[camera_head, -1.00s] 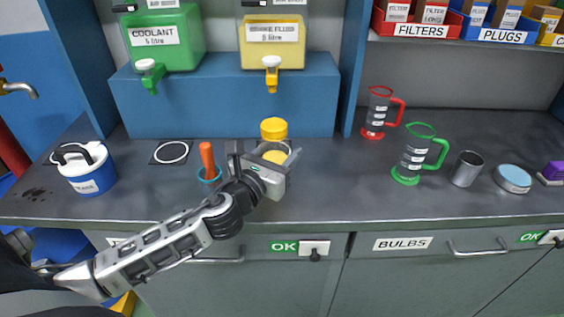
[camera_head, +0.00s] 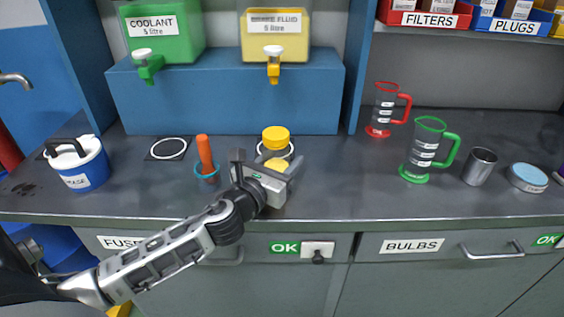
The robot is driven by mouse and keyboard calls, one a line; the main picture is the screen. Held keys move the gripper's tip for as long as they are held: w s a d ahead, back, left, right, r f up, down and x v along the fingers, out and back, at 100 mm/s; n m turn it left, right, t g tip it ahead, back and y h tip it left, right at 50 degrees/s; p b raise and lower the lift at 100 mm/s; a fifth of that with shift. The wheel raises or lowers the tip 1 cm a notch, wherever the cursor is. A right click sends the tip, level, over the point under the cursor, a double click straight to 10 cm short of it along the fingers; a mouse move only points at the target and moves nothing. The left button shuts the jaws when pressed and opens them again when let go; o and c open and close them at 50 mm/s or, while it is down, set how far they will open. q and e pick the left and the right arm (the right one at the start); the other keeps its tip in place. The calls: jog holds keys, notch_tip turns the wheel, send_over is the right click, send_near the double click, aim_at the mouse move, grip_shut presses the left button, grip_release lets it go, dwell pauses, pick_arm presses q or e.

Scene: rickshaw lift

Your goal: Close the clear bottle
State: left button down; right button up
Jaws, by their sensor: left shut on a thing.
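The clear bottle (camera_head: 270,153) appears to be between the fingers of my left gripper (camera_head: 268,166). Its yellow cap (camera_head: 276,137) shows just above and behind the fingers, with a second yellow patch lower down between them. I cannot tell whether the cap sits tight on the bottle. The fingers are spread to either side and shut on the bottle's body. My gripper and wrist hide the bottle's lower part. My right gripper is not in view.
An orange-handled tool (camera_head: 205,155) stands in a blue holder left of the gripper. A blue-and-white tub (camera_head: 85,165) is further left. A red jug (camera_head: 383,110), green jug (camera_head: 425,150), metal cup (camera_head: 479,167) and blue-lidded tin (camera_head: 527,178) stand right. The counter between gripper and jugs is clear.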

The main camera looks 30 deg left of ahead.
pick_arm(q)
jog(key=shift+f, duration=0.15)
jog(key=c, duration=0.7)
grip_release()
jog(key=shift+o, duration=0.2)
jog(key=shift+s, duration=0.15)
jog(key=s+b, duration=0.1)
jog(key=s, duration=0.9)
jog(key=shift+s+d+b, duration=0.15)
jog(key=shift+s+b, duration=0.05)
jog(key=shift+b, duration=0.2)
jog(key=shift+s, duration=0.35)
jog(key=shift+s+r, duration=0.25)
jog(key=shift+s, duration=0.05)
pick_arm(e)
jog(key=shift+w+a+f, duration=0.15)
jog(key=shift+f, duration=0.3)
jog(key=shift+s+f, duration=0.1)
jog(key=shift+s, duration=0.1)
pick_arm(q)
jog(key=shift+f, duration=0.1)
